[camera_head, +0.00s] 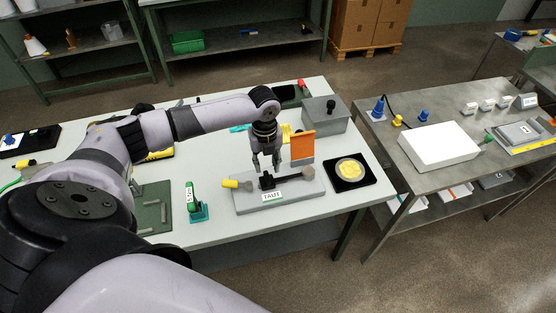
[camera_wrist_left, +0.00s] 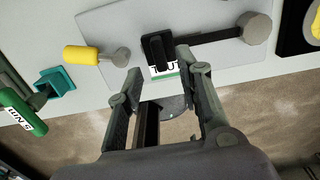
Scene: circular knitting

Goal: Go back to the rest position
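My left gripper (camera_head: 266,165) hangs over the white table, above a grey plate (camera_head: 248,201) labelled "TAUT". In the left wrist view the gripper (camera_wrist_left: 160,85) has its two fingers spread apart with nothing between them. A black upright lever or block (camera_wrist_left: 157,46) and a dark arm with a grey round weight (camera_wrist_left: 254,27) lie beyond the fingertips. A yellow-handled knob (camera_wrist_left: 82,55) is at the plate's left. My right gripper is in neither view.
A green tool in a teal holder (camera_head: 196,204) stands left of the plate. A yellow disc on a black mat (camera_head: 367,186), an orange panel (camera_head: 302,145) and a grey lidded box (camera_head: 322,115) are to the right. A metal bench (camera_head: 400,178) stands beyond a floor gap.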

